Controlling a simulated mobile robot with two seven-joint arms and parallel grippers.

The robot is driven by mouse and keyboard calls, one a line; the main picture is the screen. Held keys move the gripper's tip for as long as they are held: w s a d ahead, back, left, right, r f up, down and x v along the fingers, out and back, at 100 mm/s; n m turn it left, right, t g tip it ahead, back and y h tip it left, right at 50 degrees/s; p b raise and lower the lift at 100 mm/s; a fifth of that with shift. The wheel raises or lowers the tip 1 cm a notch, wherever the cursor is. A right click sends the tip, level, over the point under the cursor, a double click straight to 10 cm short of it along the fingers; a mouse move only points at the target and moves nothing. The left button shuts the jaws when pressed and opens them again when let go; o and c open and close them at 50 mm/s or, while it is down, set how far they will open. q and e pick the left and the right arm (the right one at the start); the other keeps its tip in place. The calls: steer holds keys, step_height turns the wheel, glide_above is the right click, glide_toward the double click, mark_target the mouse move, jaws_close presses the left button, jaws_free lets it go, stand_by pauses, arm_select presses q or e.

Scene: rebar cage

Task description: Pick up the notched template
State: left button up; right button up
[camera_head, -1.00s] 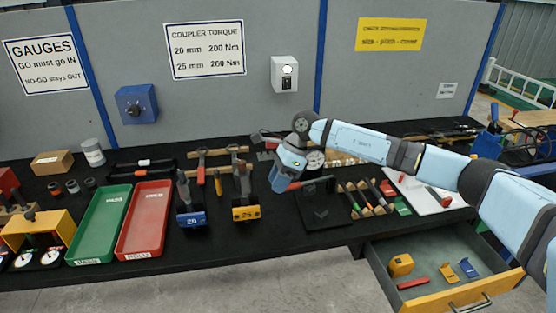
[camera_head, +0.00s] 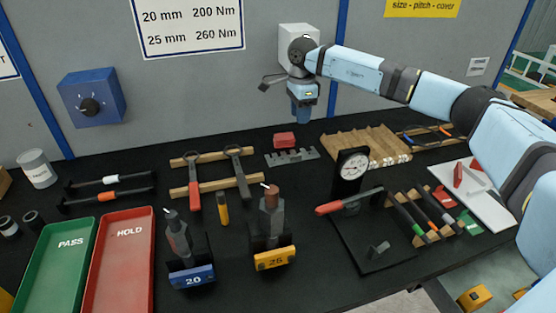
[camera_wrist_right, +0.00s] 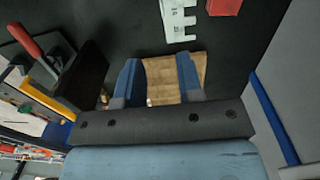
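The notched template (camera_head: 292,157) is a flat grey plate with notches along its edge. It lies on the black bench beside a red block (camera_head: 285,139). In the right wrist view the template (camera_wrist_right: 178,20) shows as a pale notched strip near the top, partly cut off by the frame, with the red block (camera_wrist_right: 223,6) beside it. My right gripper (camera_head: 301,118) hangs above and behind the template, pointing down and apart from it. In the right wrist view its two blue fingers (camera_wrist_right: 158,80) are spread with nothing held between them. My left gripper is not in view.
A ridged wooden rack (camera_head: 365,146) stands right of the template, and a dial gauge stand (camera_head: 350,172) is in front. Wrenches (camera_head: 238,172) on wooden strips lie left.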

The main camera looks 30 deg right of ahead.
steer(key=f, duration=0.1)
glide_toward(297, 153)
steer(key=s, duration=0.1)
steer(key=s+a+f, duration=0.1)
steer(key=s+a, duration=0.1)
steer(key=s, duration=0.1)
steer(key=shift+f+b, duration=0.2)
steer(key=shift+b, duration=0.2)
steer(key=shift+w+a+f, duration=0.1)
steer(key=shift+w+f, duration=0.1)
steer(key=shift+f, duration=1.25)
steer(key=shift+w+f, duration=0.15)
steer(key=shift+f, duration=1.35)
steer(key=shift+r, duration=0.1)
jaws_close()
